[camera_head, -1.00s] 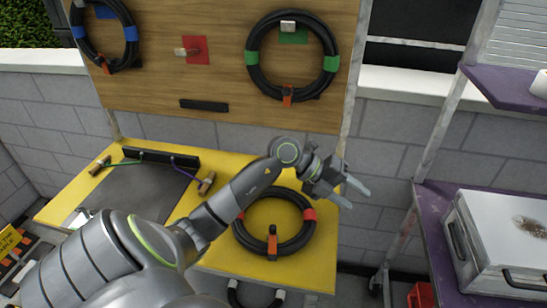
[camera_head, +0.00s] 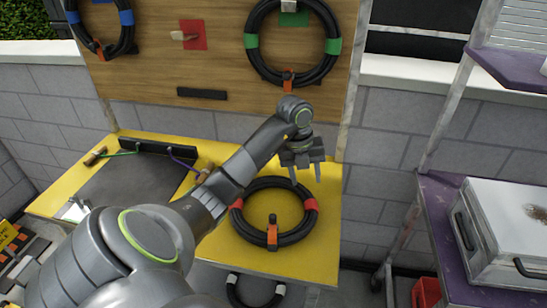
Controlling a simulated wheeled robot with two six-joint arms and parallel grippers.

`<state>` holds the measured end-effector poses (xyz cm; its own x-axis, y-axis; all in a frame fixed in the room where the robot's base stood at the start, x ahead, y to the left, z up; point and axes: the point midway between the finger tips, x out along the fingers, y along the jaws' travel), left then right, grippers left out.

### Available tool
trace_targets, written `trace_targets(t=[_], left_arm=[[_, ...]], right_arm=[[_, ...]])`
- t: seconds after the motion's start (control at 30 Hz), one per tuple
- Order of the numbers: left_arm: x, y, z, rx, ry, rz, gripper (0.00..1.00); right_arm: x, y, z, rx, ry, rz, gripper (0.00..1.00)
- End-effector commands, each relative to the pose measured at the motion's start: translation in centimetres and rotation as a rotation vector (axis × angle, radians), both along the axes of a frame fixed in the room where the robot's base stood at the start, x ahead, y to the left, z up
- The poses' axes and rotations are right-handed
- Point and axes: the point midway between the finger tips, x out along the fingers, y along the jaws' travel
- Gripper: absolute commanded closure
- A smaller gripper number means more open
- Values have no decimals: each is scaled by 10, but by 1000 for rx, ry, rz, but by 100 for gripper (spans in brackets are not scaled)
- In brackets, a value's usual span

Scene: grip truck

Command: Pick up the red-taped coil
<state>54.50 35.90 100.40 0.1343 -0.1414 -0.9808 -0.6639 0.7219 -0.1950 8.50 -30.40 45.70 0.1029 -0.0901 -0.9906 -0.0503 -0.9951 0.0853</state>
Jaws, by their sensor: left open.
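The red-taped coil (camera_head: 245,231) is a black cable ring lying on the yellow worktop (camera_head: 318,258). It has red tape on its left and right sides and an orange clip (camera_head: 272,236) at its front. My left gripper (camera_head: 305,176) is open and points down above the coil's far right part. Its fingers look apart from the coil and empty, though the exact height is hard to judge. My right gripper is not in view.
A green-taped coil (camera_head: 259,64) and a blue-taped coil (camera_head: 73,29) hang on the wooden board (camera_head: 150,75). A white-taped coil (camera_head: 236,296) shows below the worktop. A purple shelf (camera_head: 437,215) with a metal box (camera_head: 500,225) stands at right.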

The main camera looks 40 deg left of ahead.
Motion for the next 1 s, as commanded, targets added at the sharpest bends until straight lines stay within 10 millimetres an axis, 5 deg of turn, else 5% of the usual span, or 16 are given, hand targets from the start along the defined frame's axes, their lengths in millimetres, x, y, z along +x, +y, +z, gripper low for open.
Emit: trace_targets(t=[0.3, 1.0], left_arm=[[7, -9, -56, -4, 5, 2, 53], [17, -10, -117, -2, 4, -1, 53]], right_arm=[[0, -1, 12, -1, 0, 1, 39], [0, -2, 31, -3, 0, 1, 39]])
